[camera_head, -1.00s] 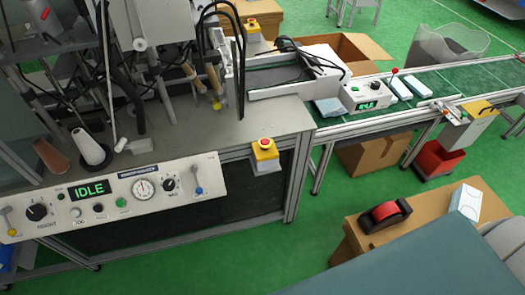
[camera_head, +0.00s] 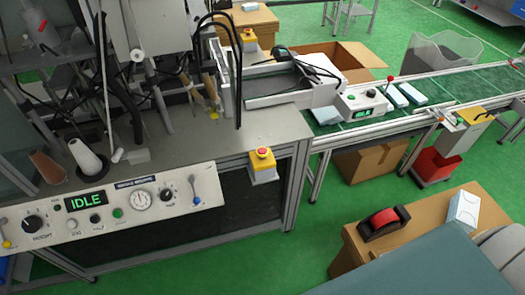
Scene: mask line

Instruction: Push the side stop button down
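A yellow stop-button box (camera_head: 263,168) with a red button (camera_head: 263,152) on top is mounted at the right front side of the grey machine table (camera_head: 215,142). A second yellow box with a red button (camera_head: 249,36) is farther back, behind the machine. I cannot tell from this distance whether either button is pressed. The front panel (camera_head: 150,225) has a green display (camera_head: 86,201) reading IDLE. Neither of my grippers shows in this view.
A conveyor (camera_head: 455,88) with a small control box (camera_head: 362,103) runs right from the machine. A cardboard box with a red tape dispenser (camera_head: 383,222) stands at lower right, by a teal surface (camera_head: 430,268). Green floor (camera_head: 265,250) is open before the machine.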

